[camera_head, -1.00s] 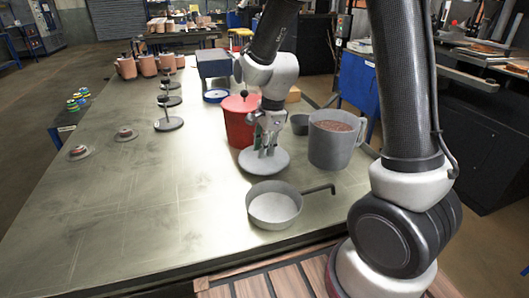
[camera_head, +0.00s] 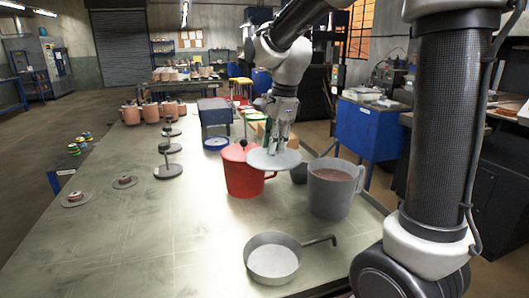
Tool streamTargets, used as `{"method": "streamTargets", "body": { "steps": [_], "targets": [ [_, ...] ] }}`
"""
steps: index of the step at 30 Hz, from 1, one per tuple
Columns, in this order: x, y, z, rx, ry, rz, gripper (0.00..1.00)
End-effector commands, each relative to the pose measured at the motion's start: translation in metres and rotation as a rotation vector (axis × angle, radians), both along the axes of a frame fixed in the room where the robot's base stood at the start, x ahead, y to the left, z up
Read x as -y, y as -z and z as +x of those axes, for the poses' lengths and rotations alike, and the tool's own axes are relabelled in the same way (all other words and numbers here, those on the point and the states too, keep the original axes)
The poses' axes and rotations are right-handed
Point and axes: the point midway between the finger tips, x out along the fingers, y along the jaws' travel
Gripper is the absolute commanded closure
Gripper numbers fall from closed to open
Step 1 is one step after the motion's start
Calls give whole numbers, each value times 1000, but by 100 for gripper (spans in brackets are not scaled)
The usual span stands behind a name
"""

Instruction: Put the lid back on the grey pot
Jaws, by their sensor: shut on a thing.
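My gripper (camera_head: 277,142) is shut on the grey lid (camera_head: 273,160), a flat round disc, and holds it roughly level above the table. The fingers hide the lid's knob. The tall grey pot (camera_head: 330,197) stands uncovered just to the right, with brown contents showing and a handle on its right side. The lid is left of the pot's mouth, apart from it in the picture. The lid overlaps the view of the red pot (camera_head: 240,182), which has a red lid with a dark knob.
A low grey pan (camera_head: 273,260) with a long handle sits in front. A small dark cup (camera_head: 299,173) is beside the grey pot. Several stands and copper-coloured pots line the back left. The table's left front (camera_head: 150,240) is clear.

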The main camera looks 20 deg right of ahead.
Motion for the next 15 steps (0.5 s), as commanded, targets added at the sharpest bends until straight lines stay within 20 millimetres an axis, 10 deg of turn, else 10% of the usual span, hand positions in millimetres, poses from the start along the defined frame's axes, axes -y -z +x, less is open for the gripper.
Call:
{"method": "streamTargets", "body": {
  "steps": [15],
  "targets": [
    [170, -28, -25, 26, 403, 0, 100]
  ]
}}
